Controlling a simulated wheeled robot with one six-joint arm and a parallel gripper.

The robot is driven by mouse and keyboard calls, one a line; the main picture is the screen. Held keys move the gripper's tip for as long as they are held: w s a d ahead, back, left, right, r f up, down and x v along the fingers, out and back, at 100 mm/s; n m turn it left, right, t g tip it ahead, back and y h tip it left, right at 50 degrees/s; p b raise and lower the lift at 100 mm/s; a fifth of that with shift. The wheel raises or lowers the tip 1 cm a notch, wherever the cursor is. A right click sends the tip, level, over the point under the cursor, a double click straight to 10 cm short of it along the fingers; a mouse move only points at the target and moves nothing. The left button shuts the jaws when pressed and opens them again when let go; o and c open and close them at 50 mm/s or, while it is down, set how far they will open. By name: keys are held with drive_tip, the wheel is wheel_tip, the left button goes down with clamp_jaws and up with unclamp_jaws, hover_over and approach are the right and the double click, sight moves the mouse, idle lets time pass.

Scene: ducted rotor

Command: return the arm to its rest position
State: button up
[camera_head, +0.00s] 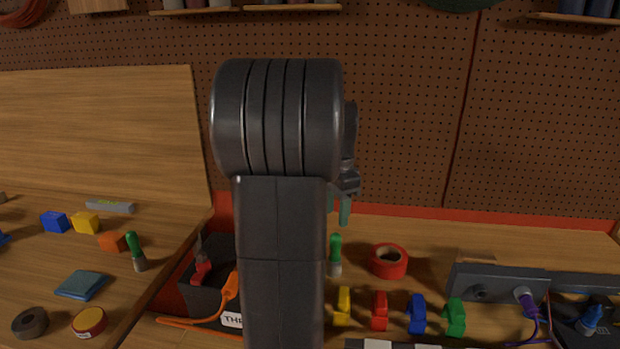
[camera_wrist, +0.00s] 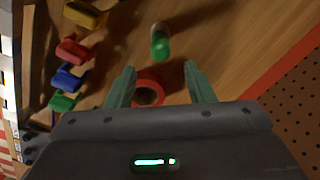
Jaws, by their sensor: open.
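My gripper (camera_wrist: 160,88) is open and empty in the wrist view, with its two green fingers apart above the bench. In the head view my own dark arm stands upright in the middle and hides most of the gripper; one green fingertip (camera_head: 345,211) shows to its right.
Yellow (camera_head: 342,305), red (camera_head: 379,310), blue (camera_head: 417,314) and green (camera_head: 455,317) clips line the bench front. A dark bin (camera_head: 199,297) with tools stands left of my arm. A grey fixture (camera_head: 495,284) with a purple connector (camera_head: 525,297) is at right. A pegboard (camera_head: 410,130) rises behind.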

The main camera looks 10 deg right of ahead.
wheel_tip(320, 180, down, 11)
drive_tip(key=shift+f, duration=0.1)
drive_tip(key=shift+w+r, duration=0.1)
drive_tip(key=shift+r, duration=1.7)
